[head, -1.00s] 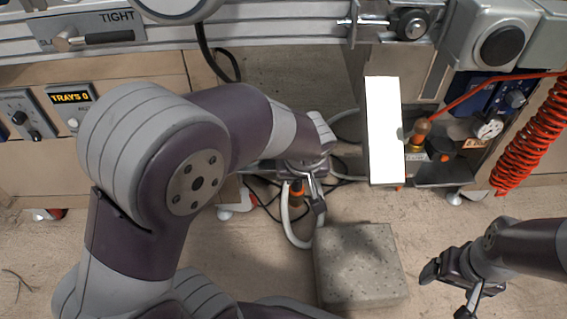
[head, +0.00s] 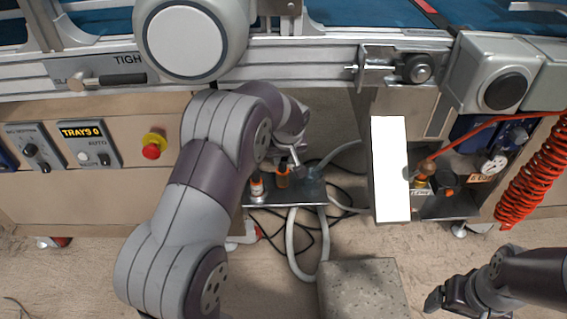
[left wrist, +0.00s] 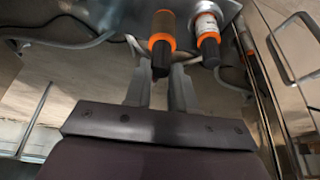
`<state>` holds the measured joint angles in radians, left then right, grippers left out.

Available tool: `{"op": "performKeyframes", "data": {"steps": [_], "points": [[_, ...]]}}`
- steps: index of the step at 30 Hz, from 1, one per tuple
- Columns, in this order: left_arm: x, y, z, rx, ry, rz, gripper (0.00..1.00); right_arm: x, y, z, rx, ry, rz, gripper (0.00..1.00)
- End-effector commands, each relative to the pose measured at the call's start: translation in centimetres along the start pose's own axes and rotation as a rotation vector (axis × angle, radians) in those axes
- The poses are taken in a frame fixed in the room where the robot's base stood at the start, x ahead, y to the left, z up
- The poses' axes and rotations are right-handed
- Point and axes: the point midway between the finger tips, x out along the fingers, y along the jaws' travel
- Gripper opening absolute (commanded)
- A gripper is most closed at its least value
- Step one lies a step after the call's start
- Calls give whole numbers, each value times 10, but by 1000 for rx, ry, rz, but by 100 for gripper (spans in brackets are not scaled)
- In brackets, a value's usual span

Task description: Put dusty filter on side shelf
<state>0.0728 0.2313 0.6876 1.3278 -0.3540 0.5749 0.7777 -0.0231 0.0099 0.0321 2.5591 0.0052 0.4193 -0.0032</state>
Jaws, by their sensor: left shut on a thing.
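The dusty filter, with a brownish body and orange collar, hangs between my left fingers; it shows in the left wrist view (left wrist: 161,38) and in the head view (head: 283,178). My left gripper (head: 288,163) is shut on it, over a small metal shelf (head: 312,190) on the machine's front. Whether the filter touches this shelf I cannot tell. A second filter (left wrist: 207,36), paler with a white label, stands beside it, also in the head view (head: 257,187). My right gripper (head: 450,302) is open and empty at the lower right.
A white panel (head: 390,168) stands right of the metal shelf. Beyond it a dark tray (head: 448,207) holds a brown-topped, orange-collared item (head: 424,174). A red coiled hose (head: 520,185) hangs at the right. Hoses and cables lie below; a stone block (head: 362,290) is on the floor.

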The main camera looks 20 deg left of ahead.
Motion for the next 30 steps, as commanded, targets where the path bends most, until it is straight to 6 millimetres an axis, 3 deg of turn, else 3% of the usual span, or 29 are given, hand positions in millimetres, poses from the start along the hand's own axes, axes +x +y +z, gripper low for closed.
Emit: {"op": "performKeyframes", "data": {"steps": [1,3,15,16,18,26,30], "points": [[23,0,12,2,-3,-1,0,24,0,4,0,-2,0,86],[35,0,16,2,-2,0,0,37,0,6,0,-4,0,86],[34,0,17,1,-2,0,0,34,0,5,0,-3,0,86],[33,0,16,1,-2,0,34,33,0,5,0,-3,0,86],[33,0,16,1,-2,0,50,33,0,5,0,-3,0,86],[32,0,16,1,-2,0,50,33,0,5,0,-3,0,86],[14,1,12,2,-1,0,50,20,0,3,0,-3,0,86]]}}
